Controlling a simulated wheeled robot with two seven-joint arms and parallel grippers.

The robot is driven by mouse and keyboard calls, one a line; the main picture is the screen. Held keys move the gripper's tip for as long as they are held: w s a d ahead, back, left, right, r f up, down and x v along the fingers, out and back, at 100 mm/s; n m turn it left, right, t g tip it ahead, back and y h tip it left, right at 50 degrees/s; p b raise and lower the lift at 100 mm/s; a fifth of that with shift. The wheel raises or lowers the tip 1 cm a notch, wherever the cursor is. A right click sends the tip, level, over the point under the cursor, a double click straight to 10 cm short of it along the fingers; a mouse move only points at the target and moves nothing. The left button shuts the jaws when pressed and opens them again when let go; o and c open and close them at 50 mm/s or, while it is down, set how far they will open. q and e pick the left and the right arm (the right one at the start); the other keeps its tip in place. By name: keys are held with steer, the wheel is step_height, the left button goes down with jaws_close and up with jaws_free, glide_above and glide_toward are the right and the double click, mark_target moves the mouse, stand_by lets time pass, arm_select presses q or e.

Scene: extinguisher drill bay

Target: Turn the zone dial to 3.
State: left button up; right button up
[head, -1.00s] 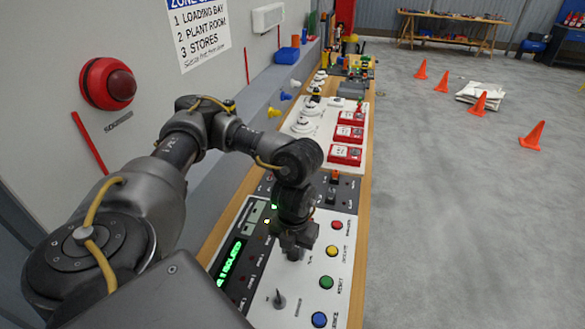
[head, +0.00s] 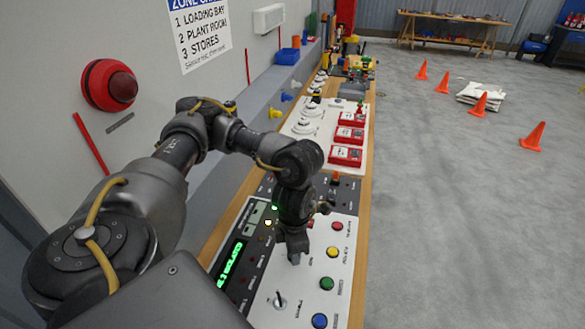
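My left gripper (head: 295,253) points down over the white part of the control panel (head: 257,313), between the green display (head: 230,262) and the column of coloured buttons. The zone dial is not clearly visible; it may be hidden beneath the gripper. The fingers are seen nearly edge-on, so I cannot tell whether they are open or shut, or on what. The display shows green text too small to read surely. The zone sign (head: 201,37) on the wall lists 3 as Stores. My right gripper is not in view.
Red (head: 337,224), yellow (head: 333,252), green (head: 327,283) and blue (head: 319,320) buttons line the panel's right side. A small toggle lever (head: 280,301) stands near the front. Red boxes (head: 345,156) sit farther back on the bench. The floor to the right is open, with orange cones (head: 533,135).

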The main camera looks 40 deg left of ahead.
arm_select(q)
steer(key=m, duration=0.5)
steer(key=shift+s+f+b, duration=0.1)
steer(key=shift+b, duration=0.3)
steer(key=shift+m, duration=0.3)
steer(key=o, duration=1)
steer(key=shift+r, duration=0.65)
step_height(320, 180, up, 10)
steer(key=shift+f, duration=0.2)
steer(key=shift+d, duration=0.1)
